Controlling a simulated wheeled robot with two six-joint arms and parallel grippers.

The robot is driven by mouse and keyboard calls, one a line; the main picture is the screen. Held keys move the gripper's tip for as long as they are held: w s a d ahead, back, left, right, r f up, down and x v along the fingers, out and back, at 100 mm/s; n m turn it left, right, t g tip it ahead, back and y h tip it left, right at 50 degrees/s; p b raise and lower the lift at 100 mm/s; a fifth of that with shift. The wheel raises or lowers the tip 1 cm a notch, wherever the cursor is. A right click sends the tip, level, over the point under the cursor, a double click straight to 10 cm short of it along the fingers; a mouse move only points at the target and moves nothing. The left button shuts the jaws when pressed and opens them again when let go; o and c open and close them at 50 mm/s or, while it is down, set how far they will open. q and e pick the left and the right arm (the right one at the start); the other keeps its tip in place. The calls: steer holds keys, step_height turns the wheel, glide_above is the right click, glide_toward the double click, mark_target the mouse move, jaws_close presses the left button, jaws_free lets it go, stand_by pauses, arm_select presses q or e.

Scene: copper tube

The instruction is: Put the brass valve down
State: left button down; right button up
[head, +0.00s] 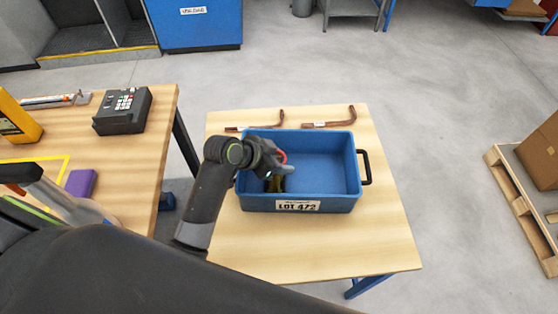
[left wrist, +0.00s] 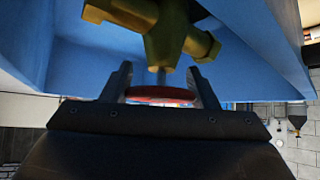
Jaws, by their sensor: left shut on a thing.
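The brass valve (left wrist: 165,32) has a yellow-brass body with side ports and a red handwheel (left wrist: 160,94). My left gripper (left wrist: 160,82) is shut on the valve at the handwheel end, with the body beyond the fingertips. In the head view my left gripper (head: 284,167) reaches into the left part of the blue bin (head: 300,191), labelled LOT 472. The valve (head: 274,185) shows only partly there, beneath the gripper. I cannot tell whether it touches the bin floor. My right gripper is in neither view.
The bin stands on a wooden table (head: 370,240); its right part is empty. Two copper tubes (head: 330,123) (head: 262,125) lie behind it. A left-hand table (head: 140,160) holds a black keypad device (head: 122,110) and a purple block (head: 80,183).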

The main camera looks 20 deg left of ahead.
arm_select(q)
steer(key=shift+f, duration=0.4)
steer(key=c, duration=0.5)
jaws_free()
steer(key=shift+f, duration=0.15)
steer(key=shift+s+a+r+p, duration=0.15)
steer(key=shift+s+r+p, duration=0.05)
steer(key=shift+r+p, duration=0.3)
steer(key=shift+p+v, duration=4.8)
steer(key=shift+v, duration=0.8)
steer(key=shift+s+f, duration=0.1)
steer(key=shift+f, duration=0.05)
